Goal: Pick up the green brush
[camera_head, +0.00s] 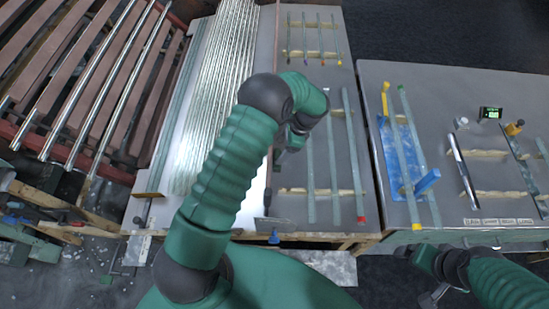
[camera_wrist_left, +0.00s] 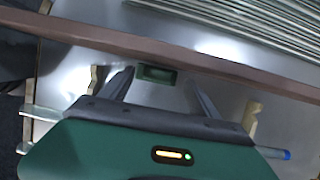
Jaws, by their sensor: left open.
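A small dark green block (camera_wrist_left: 157,74) lies on the grey surface in the left wrist view, between and just beyond my left fingertips; it may be the green brush, but no bristles can be made out. My left gripper (camera_wrist_left: 160,82) is open, with nothing between its fingers. In the head view the left gripper (camera_head: 281,157) is partly hidden behind my green forearm, over the middle table, and the green block cannot be seen there. My right gripper (camera_head: 432,298) is low at the bottom right, in front of the right table; its fingers are unclear.
A brown strip (camera_wrist_left: 200,61) crosses above the green block. Long glass tubes (camera_head: 215,90) lie left of my left arm. Glass rods with coloured ends (camera_head: 335,165) rest on wooden supports on the middle table. The right table holds a blue tray (camera_head: 398,160) and a small display (camera_head: 490,113).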

